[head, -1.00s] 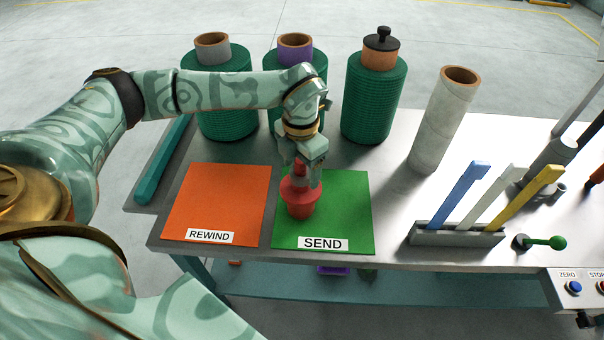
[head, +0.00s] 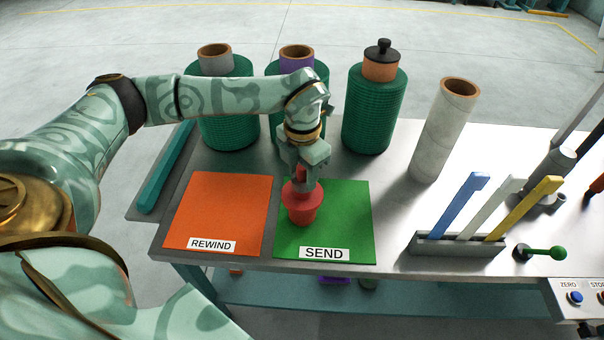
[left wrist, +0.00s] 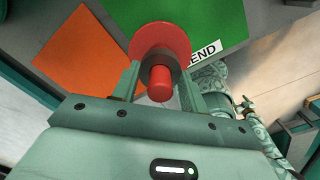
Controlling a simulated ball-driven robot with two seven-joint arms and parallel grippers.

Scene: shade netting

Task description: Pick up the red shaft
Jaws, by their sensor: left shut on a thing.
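The red shaft (head: 301,207) has a wide flared body and a narrow top. It is over the left half of the green SEND mat (head: 345,215); I cannot tell whether its lower end touches the mat. My left gripper (head: 303,180) comes down from above and is shut on its narrow top. In the left wrist view the red shaft (left wrist: 160,42) sits between the two fingers (left wrist: 160,80), with its stub end towards the camera. My right gripper is not in view.
An orange REWIND mat (head: 218,213) lies to the left. Green netting rolls (head: 372,110) and a bare tube (head: 443,130) stand behind. A rack (head: 458,245) with blue, white and yellow bars and a green-knobbed lever (head: 540,252) stand to the right.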

